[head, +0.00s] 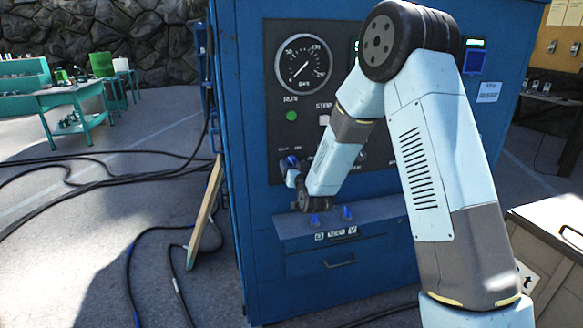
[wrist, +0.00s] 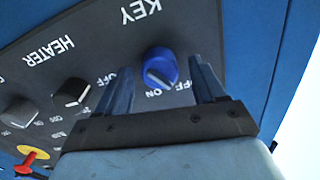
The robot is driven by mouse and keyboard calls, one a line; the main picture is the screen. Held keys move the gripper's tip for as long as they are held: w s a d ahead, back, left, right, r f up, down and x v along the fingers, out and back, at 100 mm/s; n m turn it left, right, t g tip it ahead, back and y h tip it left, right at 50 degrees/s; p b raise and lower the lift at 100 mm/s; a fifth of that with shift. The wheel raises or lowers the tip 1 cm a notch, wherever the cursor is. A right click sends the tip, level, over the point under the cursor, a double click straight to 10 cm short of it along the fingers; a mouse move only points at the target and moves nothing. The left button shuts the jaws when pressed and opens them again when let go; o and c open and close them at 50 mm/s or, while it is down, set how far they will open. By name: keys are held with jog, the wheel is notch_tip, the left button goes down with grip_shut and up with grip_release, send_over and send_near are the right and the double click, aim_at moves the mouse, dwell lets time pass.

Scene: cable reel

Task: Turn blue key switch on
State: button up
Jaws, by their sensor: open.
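The blue key switch (wrist: 160,62) is a round blue knob on a dark panel (wrist: 215,20), under the white word KEY. ON and OFF markings show beside it, partly near my fingers. I cannot tell clearly which marking it points to. In the wrist view my gripper (wrist: 162,72) is open, with one dark blue finger on each side of the knob. I cannot tell whether either finger touches it. In the head view my gripper (head: 292,176) is at the panel's lower left, by the blue key switch (head: 289,161), which is partly hidden.
A black HEATER knob (wrist: 70,92) and another dark knob (wrist: 20,112) sit beside the key switch, with a red-and-yellow control (wrist: 32,157) beyond. A ledge (head: 375,211) with small blue parts juts from the blue cabinet (head: 250,240) below my gripper. Cables (head: 75,170) lie left.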

jog(key=c, duration=1)
jog(key=shift+a, duration=0.6)
jog(key=shift+d, duration=0.4)
jog(key=shift+c, duration=0.3)
jog(key=shift+d+f+m, duration=0.1)
jog(key=shift+d+m, duration=0.05)
jog(key=shift+m, duration=2.85)
jog(key=shift+d+f+m, duration=0.1)
jog(key=shift+m, duration=2.9)
